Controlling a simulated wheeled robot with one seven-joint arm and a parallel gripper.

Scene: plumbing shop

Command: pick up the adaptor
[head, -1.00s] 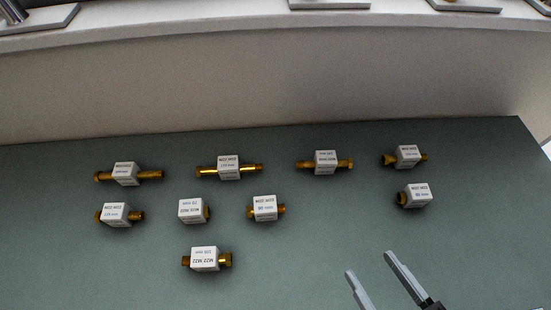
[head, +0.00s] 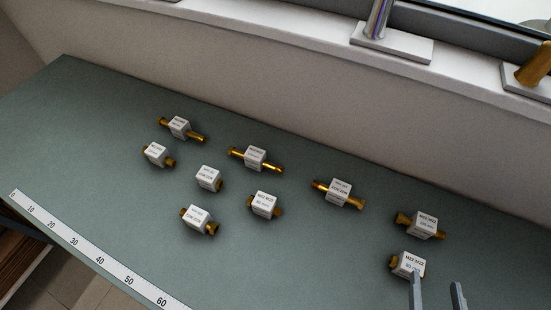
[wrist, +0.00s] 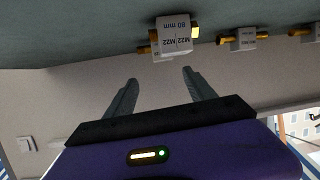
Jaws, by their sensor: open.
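Several brass adaptors with white block labels lie on the green bench; the pictures do not single one out. The closest to my gripper is the front right adaptor (head: 408,264), its label reading M22 M22. In the wrist view a labelled adaptor (wrist: 173,36), reading M22 M22 80 mm, sits beyond the fingertips, roughly centred between them. My gripper (head: 436,277) is open and empty; in the head view its left finger covers part of the front right adaptor's label. The open fingers also show in the wrist view (wrist: 160,76). Whether they touch the adaptor I cannot tell.
Another adaptor (head: 420,226) lies just behind the front right one, and a long one (head: 340,193) lies to its left. A ruler strip (head: 95,255) runs along the bench's front edge. A pale wall and sill (head: 250,60) bound the back. The bench's left end is clear.

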